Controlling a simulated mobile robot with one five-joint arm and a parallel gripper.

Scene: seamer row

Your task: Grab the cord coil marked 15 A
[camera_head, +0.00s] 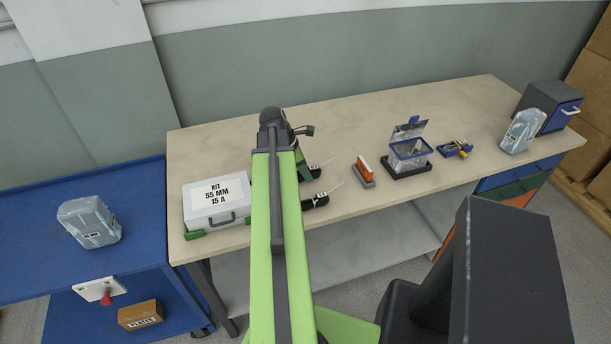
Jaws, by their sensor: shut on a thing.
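My green arm (276,220) rises from the bottom of the head view over the front of the bench, up to a dark joint (272,120). My gripper does not show clearly; the arm hides the space behind it. I make out no cord coil marked 15 A. A grey case (217,220) on the bench's left end carries the label "KIT 55 MM 15 A". Two dark pieces with slim pale tips, an upper one (312,172) and a lower one (314,202), show just right of the arm; I cannot tell what they are.
The bench (400,100) also holds an orange-and-grey block (365,172), an open clear box (409,150), a yellow-and-blue item (456,149), a clear pack (521,131) and a dark drawer box (548,104). A blue cart (35,205) at left bears another pack (90,222).

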